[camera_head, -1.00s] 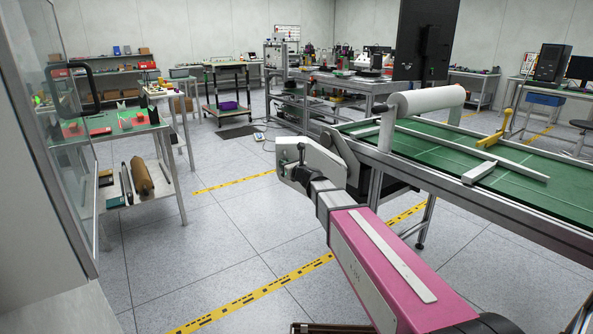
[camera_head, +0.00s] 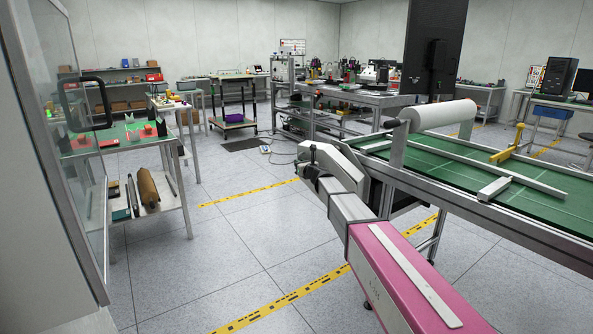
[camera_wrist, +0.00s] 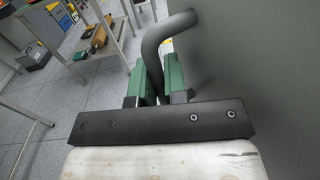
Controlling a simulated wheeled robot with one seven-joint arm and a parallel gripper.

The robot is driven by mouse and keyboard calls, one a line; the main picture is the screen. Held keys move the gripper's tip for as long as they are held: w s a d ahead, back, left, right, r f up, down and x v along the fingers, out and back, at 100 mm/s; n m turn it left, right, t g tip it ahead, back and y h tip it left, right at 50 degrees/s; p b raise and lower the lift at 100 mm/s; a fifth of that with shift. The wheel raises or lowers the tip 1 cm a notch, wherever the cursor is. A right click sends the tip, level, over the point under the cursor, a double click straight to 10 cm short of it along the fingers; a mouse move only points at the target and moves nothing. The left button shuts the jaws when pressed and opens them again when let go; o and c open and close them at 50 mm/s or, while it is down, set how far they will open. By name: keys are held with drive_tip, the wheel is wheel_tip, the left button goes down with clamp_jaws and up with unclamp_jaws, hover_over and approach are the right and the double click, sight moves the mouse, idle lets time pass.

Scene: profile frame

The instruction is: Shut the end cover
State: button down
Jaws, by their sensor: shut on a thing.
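A clear panel (camera_head: 55,130) in a grey frame, which looks like the end cover, stands at the left in the head view. It carries a black bent handle (camera_head: 101,105), with no gripper seen at it there. In the wrist view, my gripper (camera_wrist: 163,76) has green-padded fingers shut on a dark bent bar (camera_wrist: 152,42). The bar curves up and to the right beside a plain grey surface (camera_wrist: 255,60). I cannot tell whether this bar belongs to the clear panel. The gripper's fingers are not visible in the head view.
A conveyor with a green belt (camera_head: 545,205) and a white roller (camera_head: 440,116) stands at the right, close to my arm. A shelf table with a brown roll (camera_head: 148,188) is at the left. Speckled floor with yellow tape lies open between them.

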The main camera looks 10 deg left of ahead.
drive_tip(key=w+d+m+t+h, duration=0.1)
drive_tip(key=w+d+m+h, duration=0.1)
drive_tip(key=w, duration=0.3)
drive_tip(key=shift+w+d+t+h, duration=0.3)
drive_tip(key=shift+t+h, duration=0.1)
drive_tip(key=shift+r, duration=0.1)
drive_tip(key=c, duration=1.5)
unclamp_jaws()
drive_tip(key=shift+o, duration=0.2)
drive_tip(key=shift+s+d, duration=0.1)
drive_tip(key=v, duration=1)
drive_tip(key=shift+s, duration=0.3)
drive_tip(key=shift+d, duration=0.1)
